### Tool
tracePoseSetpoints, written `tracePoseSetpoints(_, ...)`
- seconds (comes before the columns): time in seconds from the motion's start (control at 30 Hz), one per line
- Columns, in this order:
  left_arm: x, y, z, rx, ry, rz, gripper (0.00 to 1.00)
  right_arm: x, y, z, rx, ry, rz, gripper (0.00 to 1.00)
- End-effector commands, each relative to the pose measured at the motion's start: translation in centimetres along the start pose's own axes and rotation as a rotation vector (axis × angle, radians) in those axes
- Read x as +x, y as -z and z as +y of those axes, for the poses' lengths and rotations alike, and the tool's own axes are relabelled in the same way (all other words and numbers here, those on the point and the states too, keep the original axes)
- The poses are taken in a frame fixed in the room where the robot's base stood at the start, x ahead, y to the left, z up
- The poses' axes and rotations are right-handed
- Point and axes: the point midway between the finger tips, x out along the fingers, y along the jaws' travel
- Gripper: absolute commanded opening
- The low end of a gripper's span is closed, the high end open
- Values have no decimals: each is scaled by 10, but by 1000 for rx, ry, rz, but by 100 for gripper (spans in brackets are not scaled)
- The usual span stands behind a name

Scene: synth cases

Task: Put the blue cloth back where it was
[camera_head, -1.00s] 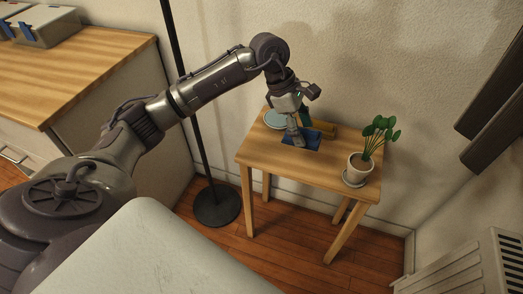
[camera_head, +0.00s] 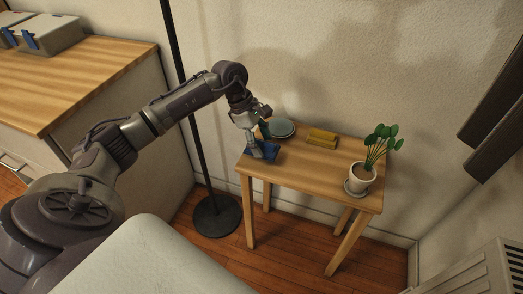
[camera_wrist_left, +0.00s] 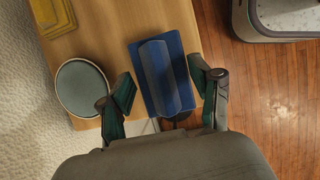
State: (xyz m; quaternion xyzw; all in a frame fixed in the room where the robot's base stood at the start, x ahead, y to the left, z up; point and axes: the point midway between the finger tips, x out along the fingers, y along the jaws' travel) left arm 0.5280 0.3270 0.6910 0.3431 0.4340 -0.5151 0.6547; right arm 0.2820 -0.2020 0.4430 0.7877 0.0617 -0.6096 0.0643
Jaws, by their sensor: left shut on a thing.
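The blue cloth (camera_head: 270,153) is at the left end of the small wooden table (camera_head: 300,170). In the left wrist view the cloth (camera_wrist_left: 152,88) has a raised fold between the fingers and lies along the table edge beside the floor. My left gripper (camera_head: 254,151) is shut on it, pointing down from above. The fingers (camera_wrist_left: 163,92) show on both sides of the fold in the left wrist view. I cannot tell whether the cloth's underside touches the tabletop. My right gripper is in neither view.
Round grey-green plates (camera_head: 281,128) stand close behind the cloth. A yellow block-like thing (camera_head: 322,138) lies at the table's back. A potted plant (camera_head: 362,177) on a saucer stands at the right end. The table's middle is clear. A black pole (camera_head: 187,100) stands left of the table.

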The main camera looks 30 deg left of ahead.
Motion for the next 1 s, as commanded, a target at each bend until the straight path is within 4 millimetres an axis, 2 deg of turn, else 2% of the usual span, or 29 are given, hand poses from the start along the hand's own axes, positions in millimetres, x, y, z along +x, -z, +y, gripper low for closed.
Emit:
tracePoseSetpoints(0.2,31,12,-1,-1,4,0,36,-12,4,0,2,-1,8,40)
tracePoseSetpoints(0.47,32,13,-1,0,1,1,36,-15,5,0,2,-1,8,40)
tracePoseSetpoints(0.5,32,13,-1,0,1,1,65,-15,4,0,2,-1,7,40)
tracePoseSetpoints(0.63,32,13,-1,0,1,1,87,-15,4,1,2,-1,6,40)
tracePoseSetpoints(1.0,30,12,0,0,0,1,89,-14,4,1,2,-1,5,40)
